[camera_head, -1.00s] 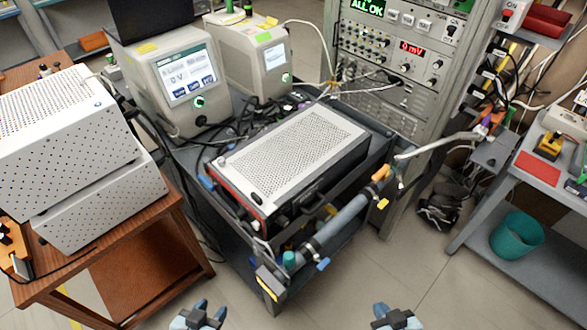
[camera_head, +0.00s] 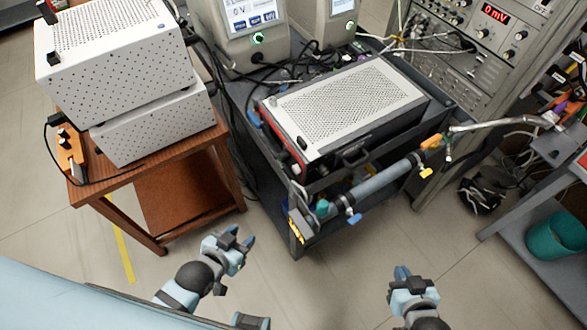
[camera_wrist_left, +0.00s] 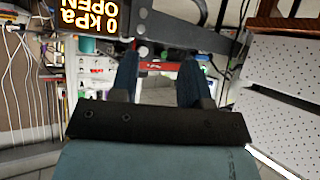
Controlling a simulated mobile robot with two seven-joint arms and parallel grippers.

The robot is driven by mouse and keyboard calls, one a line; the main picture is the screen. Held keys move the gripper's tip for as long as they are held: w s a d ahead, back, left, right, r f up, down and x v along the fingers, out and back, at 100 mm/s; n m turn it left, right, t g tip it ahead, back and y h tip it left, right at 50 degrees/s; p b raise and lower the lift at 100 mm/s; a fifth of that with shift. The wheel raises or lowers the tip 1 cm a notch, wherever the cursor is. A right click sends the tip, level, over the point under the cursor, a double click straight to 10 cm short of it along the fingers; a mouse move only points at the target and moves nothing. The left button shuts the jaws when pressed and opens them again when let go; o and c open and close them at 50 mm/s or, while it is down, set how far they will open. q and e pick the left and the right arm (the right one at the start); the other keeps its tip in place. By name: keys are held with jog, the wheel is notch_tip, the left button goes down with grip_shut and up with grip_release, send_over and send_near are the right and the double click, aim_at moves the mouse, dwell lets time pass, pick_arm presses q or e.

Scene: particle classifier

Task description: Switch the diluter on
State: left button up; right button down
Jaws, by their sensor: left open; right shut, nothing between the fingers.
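No label in view names the diluter, so I cannot tell which device it is. Two white perforated boxes (camera_head: 125,60) stand stacked on a wooden cart at the left. A grey-topped perforated unit (camera_head: 345,105) with a red edge sits on the dark cart in the middle. Two screen instruments behind have lit green buttons (camera_head: 258,39). My left gripper (camera_head: 241,236) is open and empty over the floor, in front of the carts; its spread fingers also show in the left wrist view (camera_wrist_left: 158,78). My right gripper (camera_head: 414,282) is shut and empty, further right over the floor.
An orange switch strip (camera_head: 70,153) lies on the wooden cart (camera_head: 150,150). A grey tube (camera_head: 375,185) with valves runs along the dark cart's front. A teal bin (camera_head: 556,236) stands at right. Open floor lies before the carts. The left wrist view shows an orange-lettered display (camera_wrist_left: 90,18).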

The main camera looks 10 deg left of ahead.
pick_arm(q)
grip_shut()
dwell(1.8)
